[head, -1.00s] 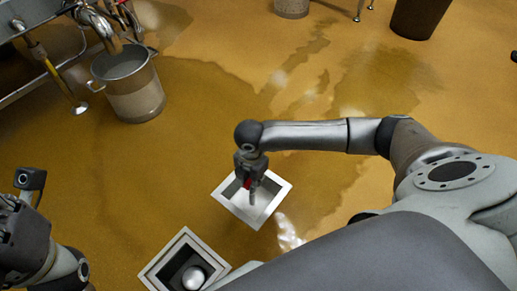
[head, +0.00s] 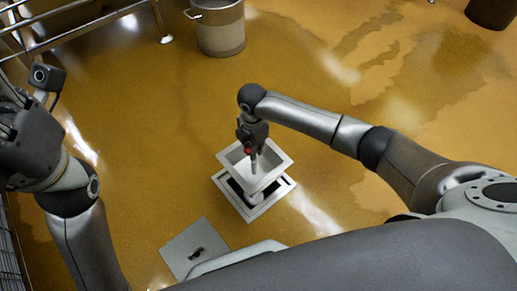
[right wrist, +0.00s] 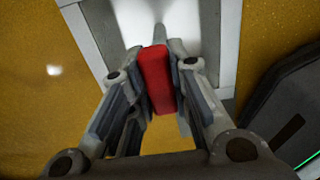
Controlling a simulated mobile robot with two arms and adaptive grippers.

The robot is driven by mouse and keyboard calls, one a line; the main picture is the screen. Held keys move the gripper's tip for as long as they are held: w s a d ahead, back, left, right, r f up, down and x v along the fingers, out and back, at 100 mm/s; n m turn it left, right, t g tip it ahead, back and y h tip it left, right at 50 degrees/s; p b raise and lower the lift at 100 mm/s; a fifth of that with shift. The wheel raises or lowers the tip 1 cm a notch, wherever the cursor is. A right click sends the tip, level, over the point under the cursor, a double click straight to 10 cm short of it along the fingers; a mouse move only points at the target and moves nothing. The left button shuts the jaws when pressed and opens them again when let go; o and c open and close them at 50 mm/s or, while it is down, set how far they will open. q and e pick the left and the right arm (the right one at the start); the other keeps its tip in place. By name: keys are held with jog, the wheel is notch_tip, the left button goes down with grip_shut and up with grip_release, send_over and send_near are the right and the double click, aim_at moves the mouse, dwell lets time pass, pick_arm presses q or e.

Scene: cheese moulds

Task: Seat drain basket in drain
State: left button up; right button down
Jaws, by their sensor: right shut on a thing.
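The drain basket (head: 280,155), a pale square-rimmed box, hangs from my right gripper (head: 251,143) in the head view. My right gripper is shut on its red grip, which shows between the fingers (right wrist: 162,60) in the right wrist view. The basket's pale rim also shows there (right wrist: 85,42). The drain (head: 268,205) is a square metal frame in the floor. The basket is over it in the head view, slightly up and left of its centre, and hides much of the opening. My left gripper (head: 12,125) is at the left edge; its fingers are unclear.
A square grey plate (head: 180,246) with a dark slot lies on the floor, lower left of the drain. A metal bucket (head: 220,30) stands at the top, near metal pipework (head: 85,38). The wet floor right of the drain is clear.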

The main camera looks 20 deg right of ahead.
jog(key=shift+a, duration=0.35)
